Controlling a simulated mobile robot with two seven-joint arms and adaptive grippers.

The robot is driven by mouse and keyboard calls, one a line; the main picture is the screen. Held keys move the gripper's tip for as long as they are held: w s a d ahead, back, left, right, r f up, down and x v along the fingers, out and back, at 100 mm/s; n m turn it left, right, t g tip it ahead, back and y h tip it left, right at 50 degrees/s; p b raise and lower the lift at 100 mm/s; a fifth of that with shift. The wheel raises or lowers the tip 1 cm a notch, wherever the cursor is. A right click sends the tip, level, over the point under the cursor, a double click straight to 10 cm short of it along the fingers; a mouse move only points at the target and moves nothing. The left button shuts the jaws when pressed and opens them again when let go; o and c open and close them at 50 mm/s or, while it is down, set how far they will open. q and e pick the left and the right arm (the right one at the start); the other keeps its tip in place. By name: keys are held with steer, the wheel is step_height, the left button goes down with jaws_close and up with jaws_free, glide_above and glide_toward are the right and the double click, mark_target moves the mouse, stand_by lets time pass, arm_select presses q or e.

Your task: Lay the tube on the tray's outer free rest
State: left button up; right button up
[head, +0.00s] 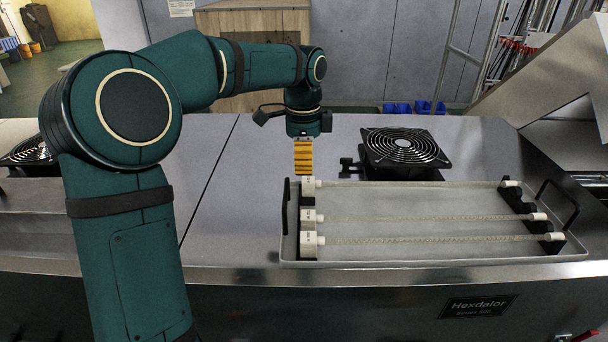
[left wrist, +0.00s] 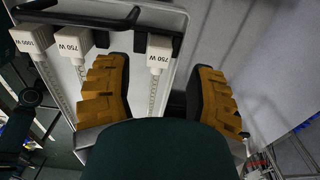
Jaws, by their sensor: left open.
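The tray (head: 400,257) lies on the metal bench with three thin tubes across it on black end rests. The far tube (head: 410,184) has its white left cap on the far end of the left rest and its right cap at the right rest. In the left wrist view its cap (left wrist: 158,52) reads 750 W. The middle tube (head: 420,217) is also marked 750 W, and the near tube (head: 420,240) 1000 W. My left gripper (head: 303,172) is open above the far tube's cap, its yellow fingers apart on either side of it in the left wrist view (left wrist: 155,85). No right gripper shows.
A black fan grille (head: 402,147) stands behind the tray. The tray has raised handles at both ends, the right one (head: 560,200) near a sloped metal panel.

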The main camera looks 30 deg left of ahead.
arm_select(q)
step_height(320, 180, up, 6)
stand_by(0.8)
